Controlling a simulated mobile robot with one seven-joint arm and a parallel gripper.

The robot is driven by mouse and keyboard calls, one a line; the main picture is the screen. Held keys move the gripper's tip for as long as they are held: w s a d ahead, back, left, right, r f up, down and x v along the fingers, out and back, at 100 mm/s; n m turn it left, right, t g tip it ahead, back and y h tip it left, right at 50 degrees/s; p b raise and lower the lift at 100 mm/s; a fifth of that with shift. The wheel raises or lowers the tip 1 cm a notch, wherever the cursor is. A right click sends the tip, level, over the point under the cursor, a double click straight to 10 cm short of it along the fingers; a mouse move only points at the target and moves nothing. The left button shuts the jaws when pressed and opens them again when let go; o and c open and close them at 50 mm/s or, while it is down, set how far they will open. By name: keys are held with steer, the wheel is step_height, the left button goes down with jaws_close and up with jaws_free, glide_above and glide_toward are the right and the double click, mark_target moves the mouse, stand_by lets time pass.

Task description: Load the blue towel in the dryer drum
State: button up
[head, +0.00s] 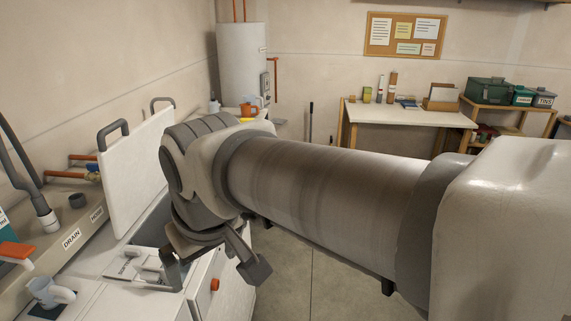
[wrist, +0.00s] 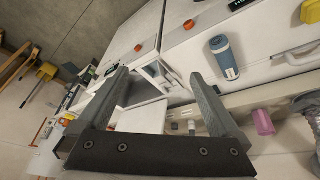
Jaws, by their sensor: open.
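My gripper (head: 214,268) is open and points down over the front edge of a white machine in the head view. In the wrist view my gripper (wrist: 158,75) has its two fingers wide apart with nothing between them. A raised white lid (head: 135,172) with dark handles stands behind the gripper, over a dark opening that my arm partly covers. In the wrist view a white open box-like part (wrist: 147,90) shows beyond the fingers. I cannot tell which machine is the dryer. I cannot make out a blue towel or the inside of a drum in either view.
A blue bottle or cup (wrist: 222,58) and a pink object (wrist: 263,122) are at the right of the wrist view. A table (head: 405,115) is at the back. Bare floor (head: 315,285) shows below my arm.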

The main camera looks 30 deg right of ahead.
steer(key=shift+m+t, duration=0.6)
steer(key=shift+m, duration=0.2)
steer(key=s+d, duration=0.1)
steer(key=s+f, duration=0.1)
steer(key=s, duration=0.1)
steer(key=s+d, duration=0.1)
steer(key=shift+s+d+f, duration=0.15)
steer(key=shift+s+d, duration=0.05)
steer(key=shift+d, duration=0.1)
